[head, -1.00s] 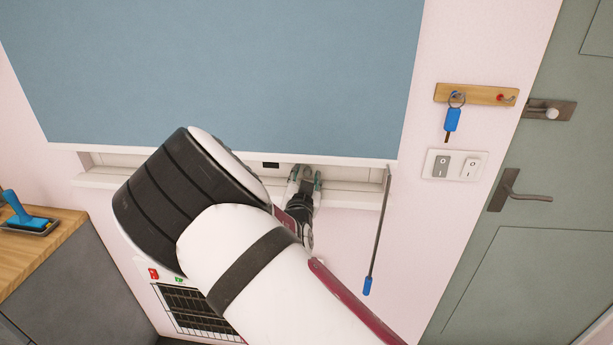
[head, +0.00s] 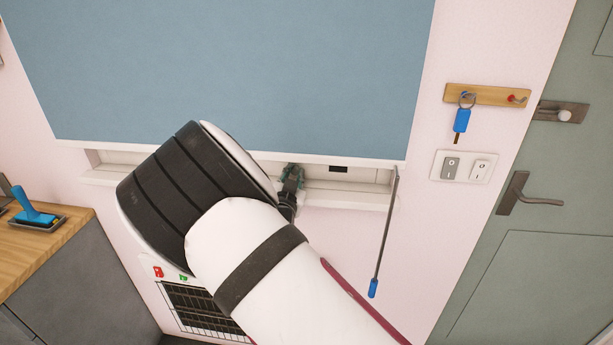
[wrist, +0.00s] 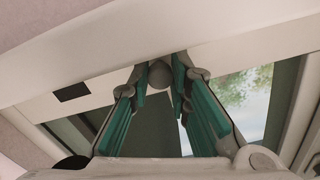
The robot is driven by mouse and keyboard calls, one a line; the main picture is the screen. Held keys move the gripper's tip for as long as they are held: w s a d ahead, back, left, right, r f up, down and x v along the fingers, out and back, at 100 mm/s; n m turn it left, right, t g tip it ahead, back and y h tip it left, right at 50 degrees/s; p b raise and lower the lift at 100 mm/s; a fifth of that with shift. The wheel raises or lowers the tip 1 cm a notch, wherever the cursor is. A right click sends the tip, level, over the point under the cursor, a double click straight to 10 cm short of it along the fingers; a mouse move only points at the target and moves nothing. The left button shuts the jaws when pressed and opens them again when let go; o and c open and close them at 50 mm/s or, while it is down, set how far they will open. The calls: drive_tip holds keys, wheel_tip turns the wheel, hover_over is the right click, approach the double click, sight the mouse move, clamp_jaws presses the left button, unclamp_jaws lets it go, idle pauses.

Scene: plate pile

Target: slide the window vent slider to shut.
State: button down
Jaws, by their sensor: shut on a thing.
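The vent slider is a pale strip (wrist: 110,95) along the window frame, with a round grey knob (wrist: 158,74) in the wrist view. My gripper (wrist: 160,78) is shut on this knob, its green-padded fingers on either side of it. In the head view my gripper (head: 293,172) is at the sill below the blue blind; my arm hides part of the sill to its left, and the knob cannot be made out there. A dark rectangle (head: 338,169) shows on the frame to the right of my gripper; a dark rectangle (wrist: 72,92) also shows in the wrist view.
The blue blind (head: 240,70) hangs just above my gripper. A blue-tipped wand (head: 380,240) hangs to the right. Further right are switches (head: 465,167), a key rack (head: 487,95) and a door (head: 540,240). A wooden counter (head: 50,245) stands at left, a wire rack (head: 205,308) below.

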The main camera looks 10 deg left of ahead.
drive_tip(key=shift+a, duration=0.25)
drive_tip(key=c, duration=1.5)
unclamp_jaws()
drive_tip(key=shift+o, duration=0.2)
drive_tip(key=s, duration=1.2)
drive_tip(key=shift+a, duration=0.2)
